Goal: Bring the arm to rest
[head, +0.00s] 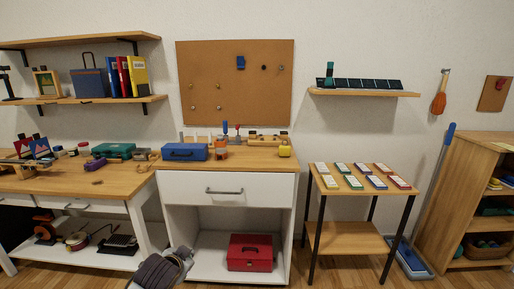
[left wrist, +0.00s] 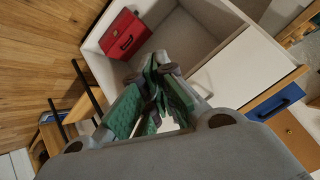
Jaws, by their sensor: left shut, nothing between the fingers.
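My left gripper (left wrist: 158,62) shows in the left wrist view with its green-padded fingers together and nothing held between them. It is in front of the white cabinet (left wrist: 190,30), apart from it, with its fingers toward the open lower compartment. In the head view a dark grey part of my arm (head: 160,270) shows at the bottom edge, left of centre, in front of the cabinet; the fingers cannot be made out there. My right gripper is in neither view.
A red cash box (head: 250,252) sits in the cabinet's lower compartment. A blue toolbox (head: 184,152) and small items stand on top. A long workbench (head: 75,183) is left. Some floor between cabinet and small table is clear.

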